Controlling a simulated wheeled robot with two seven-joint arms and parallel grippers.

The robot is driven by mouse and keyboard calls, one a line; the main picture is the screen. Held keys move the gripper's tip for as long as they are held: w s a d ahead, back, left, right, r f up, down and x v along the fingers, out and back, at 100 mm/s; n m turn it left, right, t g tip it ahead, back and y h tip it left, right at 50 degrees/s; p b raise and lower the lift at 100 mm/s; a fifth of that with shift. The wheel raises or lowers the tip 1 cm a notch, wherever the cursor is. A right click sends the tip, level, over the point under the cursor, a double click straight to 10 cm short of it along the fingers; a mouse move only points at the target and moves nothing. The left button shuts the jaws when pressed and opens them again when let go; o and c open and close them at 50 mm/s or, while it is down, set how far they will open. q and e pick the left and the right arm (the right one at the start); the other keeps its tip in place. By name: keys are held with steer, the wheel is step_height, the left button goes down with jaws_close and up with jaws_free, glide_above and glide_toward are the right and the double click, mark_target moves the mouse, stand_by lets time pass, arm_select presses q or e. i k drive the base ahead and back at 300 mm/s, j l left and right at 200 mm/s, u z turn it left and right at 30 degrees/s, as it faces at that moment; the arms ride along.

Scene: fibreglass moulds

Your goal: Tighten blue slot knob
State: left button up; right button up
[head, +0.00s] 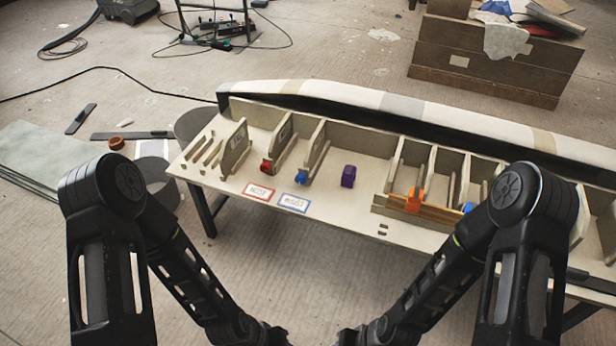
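A blue knob (301,177) sits at the front end of an upright slotted board on the pale workbench (330,218), behind a blue-bordered label card (293,202). Its thread and how tight it is are too small to tell. Another small blue part (467,208) shows farther right, by the wooden rail and partly behind my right arm. Both my arms reach down to the bottom edge of the head view, in front of the bench and apart from the knob. Their grippers are below the picture, so their fingers are hidden.
A red knob (266,167) with a red-bordered card (258,193) is left of the blue one. A purple block (348,176) and an orange clamp (414,200) are to the right. Upright boards divide the bench. A cable and wooden crate (490,70) lie behind.

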mark_target(300, 179)
steer(key=j+z, duration=0.15)
steer(key=z, duration=0.3)
steer(key=i+j+z, duration=0.1)
steer(key=z, duration=0.35)
steer(key=j+z, duration=0.25)
steer(key=z, duration=0.2)
steer(key=j+z, duration=0.15)
steer(key=j, duration=0.3)
steer(key=k+j+z, duration=0.15)
steer(key=j, duration=0.3)
steer(key=k+j+z, duration=0.2)
steer(key=j, duration=0.2)
steer(key=j+z, duration=0.15)
steer(key=j, duration=0.3)
steer(key=k+j+z, duration=0.15)
steer(key=j, duration=0.25)
steer(key=k+j+z, duration=0.15)
steer(key=k+j, duration=0.2)
steer(key=j, duration=0.15)
steer(key=k+j, duration=0.15)
steer(key=j, duration=0.2)
steer(key=k+j, duration=0.2)
steer(key=j, duration=0.15)
steer(key=i, duration=1)
